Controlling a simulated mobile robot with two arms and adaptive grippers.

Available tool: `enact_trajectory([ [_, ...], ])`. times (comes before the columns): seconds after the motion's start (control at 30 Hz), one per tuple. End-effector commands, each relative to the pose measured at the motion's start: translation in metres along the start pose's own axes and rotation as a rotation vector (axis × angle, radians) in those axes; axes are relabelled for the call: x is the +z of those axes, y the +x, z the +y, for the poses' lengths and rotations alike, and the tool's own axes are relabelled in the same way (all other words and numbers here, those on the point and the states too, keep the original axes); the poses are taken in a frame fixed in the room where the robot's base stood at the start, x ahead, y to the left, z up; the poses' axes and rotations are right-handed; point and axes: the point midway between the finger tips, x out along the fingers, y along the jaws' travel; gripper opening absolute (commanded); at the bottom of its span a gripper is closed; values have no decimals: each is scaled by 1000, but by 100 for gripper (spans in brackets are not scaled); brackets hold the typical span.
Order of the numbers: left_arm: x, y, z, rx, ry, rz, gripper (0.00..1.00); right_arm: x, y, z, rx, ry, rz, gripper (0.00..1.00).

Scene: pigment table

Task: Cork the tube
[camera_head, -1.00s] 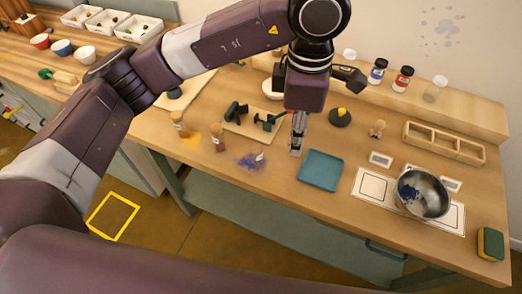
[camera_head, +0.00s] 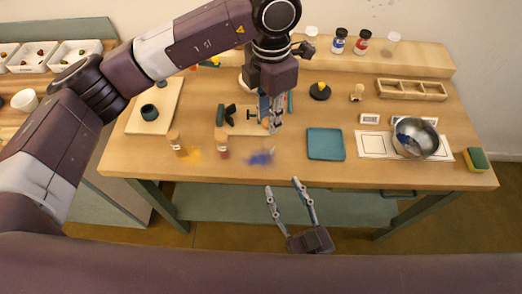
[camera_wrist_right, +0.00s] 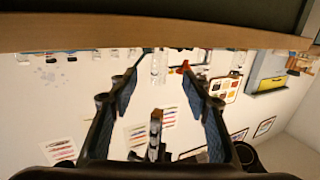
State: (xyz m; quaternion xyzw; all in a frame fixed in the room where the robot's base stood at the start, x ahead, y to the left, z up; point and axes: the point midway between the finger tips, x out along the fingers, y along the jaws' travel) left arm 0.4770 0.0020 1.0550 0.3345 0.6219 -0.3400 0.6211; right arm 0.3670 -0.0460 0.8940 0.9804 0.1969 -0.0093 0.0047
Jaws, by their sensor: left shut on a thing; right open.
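My left gripper (camera_head: 271,125) is shut over the table, just behind a patch of blue powder (camera_head: 261,158). The thing between its fingers is too small and covered to make out. A small corked tube (camera_head: 178,143) stands beside yellow powder at the left front. A second one (camera_head: 222,144) with reddish contents stands to its right. No separate loose cork can be told apart. My right gripper (camera_head: 282,184) is open and empty in front of the table's front edge. Its open fingers also show in the right wrist view (camera_wrist_right: 165,75), which is upside down.
A teal tray (camera_head: 325,144) lies right of the blue powder. A metal bowl (camera_head: 415,139) stands on a white mat (camera_head: 372,146), with a sponge (camera_head: 476,160) farther right. A wooden divided rack (camera_head: 411,90) and jars (camera_head: 338,42) are behind. The right front tabletop is partly clear.

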Motion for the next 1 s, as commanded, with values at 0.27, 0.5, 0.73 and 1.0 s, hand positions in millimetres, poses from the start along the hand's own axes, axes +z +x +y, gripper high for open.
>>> enact_trajectory([
  [0.27,1,1,0,0,-15,1,17,-12,0,-1,2,4,23,44],
  [0.5,1,1,0,0,-14,1,17,-11,2,0,3,4,23,44],
  [0.73,1,1,0,0,-14,0,17,-13,28,0,4,3,27,44],
  [1.0,1,1,1,0,-14,0,17,-14,81,0,4,4,25,44],
])
